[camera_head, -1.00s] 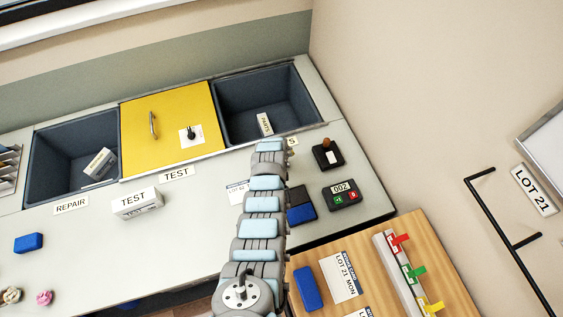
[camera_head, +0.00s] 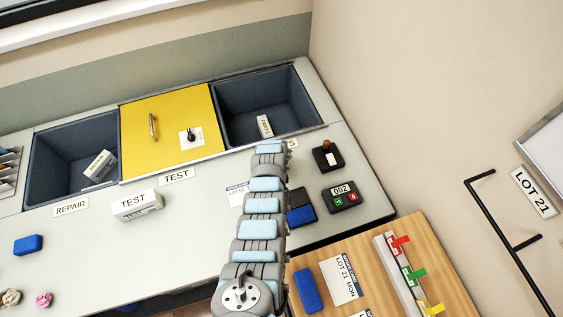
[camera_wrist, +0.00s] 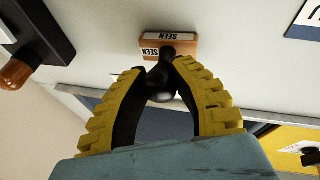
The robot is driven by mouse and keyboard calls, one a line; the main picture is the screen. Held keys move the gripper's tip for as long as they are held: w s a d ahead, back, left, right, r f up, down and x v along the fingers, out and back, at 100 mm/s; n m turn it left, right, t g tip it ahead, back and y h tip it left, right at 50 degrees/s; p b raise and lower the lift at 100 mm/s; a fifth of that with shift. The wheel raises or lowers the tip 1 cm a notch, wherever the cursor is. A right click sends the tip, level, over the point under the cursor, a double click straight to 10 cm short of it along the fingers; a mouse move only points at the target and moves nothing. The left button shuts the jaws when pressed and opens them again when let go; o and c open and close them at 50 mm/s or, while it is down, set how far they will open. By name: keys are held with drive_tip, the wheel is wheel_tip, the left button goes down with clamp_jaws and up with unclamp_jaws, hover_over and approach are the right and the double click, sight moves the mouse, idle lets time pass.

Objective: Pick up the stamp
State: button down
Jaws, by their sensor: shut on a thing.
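The stamp (camera_wrist: 169,48) shows in the wrist view, with an orange block marked SEEN and a black rounded handle. My gripper (camera_wrist: 160,70) has its two yellow ribbed fingers closed around the black handle. The orange block is beyond the fingertips, over the pale counter (camera_wrist: 235,75). I cannot tell whether its base touches the counter. In the head view my arm covers the spot, and neither the stamp nor the fingers can be made out.
A black device with a brown knob (camera_head: 327,155) and a keypad showing 002 (camera_head: 341,196) stand right of my arm. A blue and black pad (camera_head: 300,207) lies close beside it. Behind are a yellow lid (camera_head: 165,110) and an open dark bin (camera_head: 262,105).

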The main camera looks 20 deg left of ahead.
drive_tip(key=shift+r, duration=1)
drive_tip(key=shift+s+r, duration=0.15)
drive_tip(key=shift+r, duration=0.6)
drive_tip(key=shift+s+d+r, duration=0.25)
drive_tip(key=shift+s+r, duration=0.15)
drive_tip(key=shift+s, duration=0.1)
drive_tip(key=s+d+r+b, duration=0.1)
drive_tip(key=s+d+r, duration=0.3)
drive_tip(key=s+r, duration=0.4)
drive_tip(key=s, duration=0.4)
drive_tip(key=shift+r, duration=0.3)
drive_tip(key=shift+d, duration=0.1)
